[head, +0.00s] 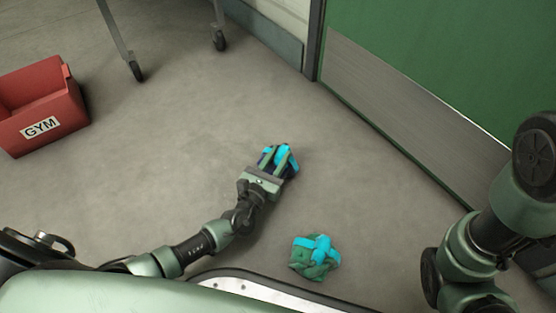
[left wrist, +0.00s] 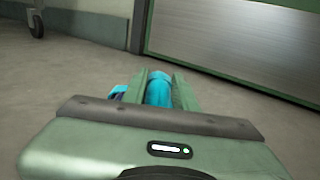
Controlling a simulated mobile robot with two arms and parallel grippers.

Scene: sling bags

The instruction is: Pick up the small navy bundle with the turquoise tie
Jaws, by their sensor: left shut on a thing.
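The small navy bundle with the turquoise tie (head: 267,160) is at the middle of the head view, partly hidden by my left gripper (head: 284,160). My left gripper is shut on it, with the fingers on either side of the turquoise tie. In the left wrist view the turquoise tie (left wrist: 158,90) shows between the fingers of my left gripper (left wrist: 160,88). I cannot tell whether the bundle touches the floor. My right arm shows at the right of the head view, but its gripper is out of view.
A green bundle with a turquoise tie (head: 314,268) lies on the floor nearer to me. A red bin marked GYM (head: 42,108) stands at the left. A green door with a metal kick plate (head: 400,95) is at the right. A wheeled stand's legs (head: 122,45) are at the back.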

